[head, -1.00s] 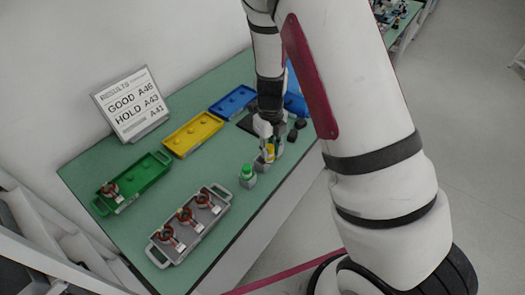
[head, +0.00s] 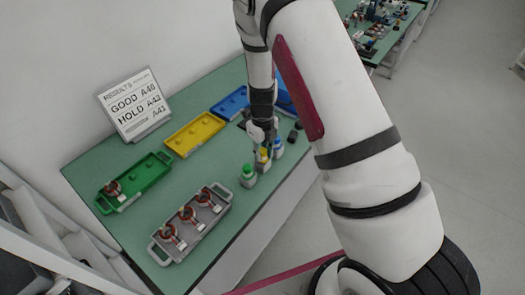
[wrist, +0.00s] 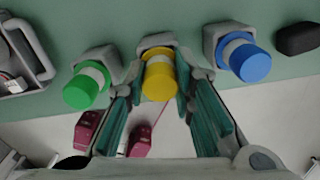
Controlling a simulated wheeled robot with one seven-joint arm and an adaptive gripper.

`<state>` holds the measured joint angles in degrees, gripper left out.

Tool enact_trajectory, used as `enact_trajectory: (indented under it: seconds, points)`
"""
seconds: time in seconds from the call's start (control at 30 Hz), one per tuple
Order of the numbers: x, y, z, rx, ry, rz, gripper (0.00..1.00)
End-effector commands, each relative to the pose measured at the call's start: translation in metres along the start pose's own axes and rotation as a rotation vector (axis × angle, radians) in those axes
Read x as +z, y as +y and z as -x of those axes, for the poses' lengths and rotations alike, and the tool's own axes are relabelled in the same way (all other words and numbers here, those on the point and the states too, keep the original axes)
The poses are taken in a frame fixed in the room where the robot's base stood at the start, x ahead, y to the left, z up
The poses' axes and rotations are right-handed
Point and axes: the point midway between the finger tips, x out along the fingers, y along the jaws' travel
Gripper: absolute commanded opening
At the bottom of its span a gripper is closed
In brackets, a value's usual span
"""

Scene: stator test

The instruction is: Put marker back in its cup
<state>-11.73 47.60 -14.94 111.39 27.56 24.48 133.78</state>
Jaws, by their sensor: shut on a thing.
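The yellow-capped marker (head: 264,155) is upright at the grey cup (head: 262,166) in the middle of a row of three. My gripper (head: 263,146) is around its upper part. The wrist view shows the yellow cap (wrist: 159,80) between my two fingers, with the grey cup (wrist: 157,41) directly behind it. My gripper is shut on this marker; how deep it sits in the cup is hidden. A green-capped marker (head: 248,170) stands in its cup on the left, and a blue-capped marker (head: 278,146) stands in its cup on the right.
The cups stand near the front edge of the green table (head: 215,166). A grey tray (head: 184,236) holds three copper-wound parts. Green (head: 136,186), yellow (head: 194,134) and blue (head: 229,105) trays lie behind. A results sign (head: 136,105) stands at the back.

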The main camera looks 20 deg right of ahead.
Motion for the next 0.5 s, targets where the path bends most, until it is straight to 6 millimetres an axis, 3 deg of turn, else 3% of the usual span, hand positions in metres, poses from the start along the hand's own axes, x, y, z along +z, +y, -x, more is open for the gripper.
enact_trajectory:
  seconds: [0.2, 0.23, 0.3, 0.5]
  points:
    - [0.0002, -0.0001, -0.0069, 0.0, 0.001, 0.001, 0.0]
    - [0.0001, -0.0001, -0.0067, 0.0, 0.001, 0.001, 0.28]
    - [-0.0001, 0.0, -0.0063, 0.0, 0.001, 0.001, 0.43]
    - [-0.0001, -0.0001, -0.0061, 0.0, 0.001, 0.001, 0.43]
